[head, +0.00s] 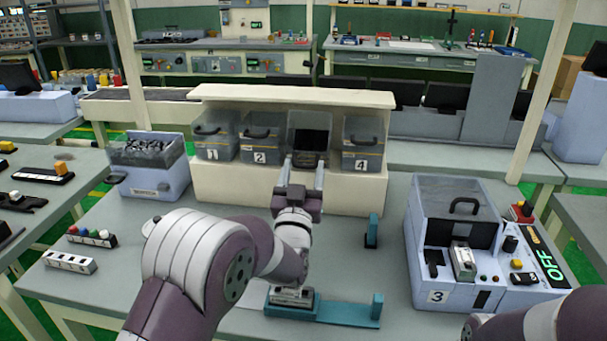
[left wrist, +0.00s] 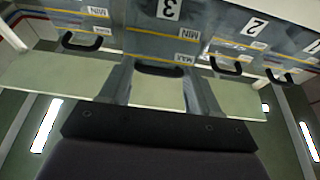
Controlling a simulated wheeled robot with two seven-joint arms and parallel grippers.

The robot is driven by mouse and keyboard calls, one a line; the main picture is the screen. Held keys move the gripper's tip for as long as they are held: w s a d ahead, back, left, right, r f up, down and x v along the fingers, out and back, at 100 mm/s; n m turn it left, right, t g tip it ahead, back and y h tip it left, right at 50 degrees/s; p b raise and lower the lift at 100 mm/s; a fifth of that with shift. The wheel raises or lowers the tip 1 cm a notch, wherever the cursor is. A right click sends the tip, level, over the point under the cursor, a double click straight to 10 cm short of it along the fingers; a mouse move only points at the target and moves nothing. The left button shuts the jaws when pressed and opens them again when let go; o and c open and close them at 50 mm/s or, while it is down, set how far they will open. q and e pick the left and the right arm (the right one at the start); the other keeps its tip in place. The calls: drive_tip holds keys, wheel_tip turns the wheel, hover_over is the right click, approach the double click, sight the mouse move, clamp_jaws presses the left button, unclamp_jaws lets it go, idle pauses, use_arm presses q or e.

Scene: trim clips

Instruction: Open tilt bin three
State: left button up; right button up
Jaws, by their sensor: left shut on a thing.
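Tilt bin three (head: 309,137) stands in the cream rack between bin two (head: 261,143) and bin four (head: 362,143). It looks tipped forward, with its dark inside showing in the head view. My left gripper (head: 305,172) is at its front, shut on its handle. In the left wrist view, bin three (left wrist: 168,32) shows its number upside down, and its black handle (left wrist: 160,71) lies between the fingers of my left gripper (left wrist: 157,85). The fingers hide part of the bin's lower front in the head view. My right gripper is out of view.
Bin one (head: 213,142) is at the rack's left end. A blue-grey box of dark parts (head: 148,186) stands to its left. A machine marked 3 (head: 440,272) is at the right. A teal fixture (head: 345,312) lies on the table below my left arm.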

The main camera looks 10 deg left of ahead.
use_arm(q)
drive_tip(key=shift+f, duration=0.65)
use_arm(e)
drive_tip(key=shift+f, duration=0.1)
use_arm(q)
drive_tip(key=o, duration=1.2)
drive_tip(key=shift+w, duration=0.1)
drive_tip(key=shift+w+a, duration=0.1)
drive_tip(key=shift+w, duration=0.2)
drive_tip(key=s+d+r, duration=0.1)
drive_tip(key=d+r, duration=0.2)
drive_tip(key=s+d+r, duration=0.1)
drive_tip(key=d+r, duration=0.3)
drive_tip(key=s+d+r, duration=0.2)
drive_tip(key=d+r, duration=0.2)
drive_tip(key=shift+s+p, duration=0.1)
drive_tip(key=shift+p, duration=0.25)
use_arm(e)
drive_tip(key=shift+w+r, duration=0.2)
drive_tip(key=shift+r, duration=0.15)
use_arm(q)
drive_tip(key=shift+a, duration=0.1)
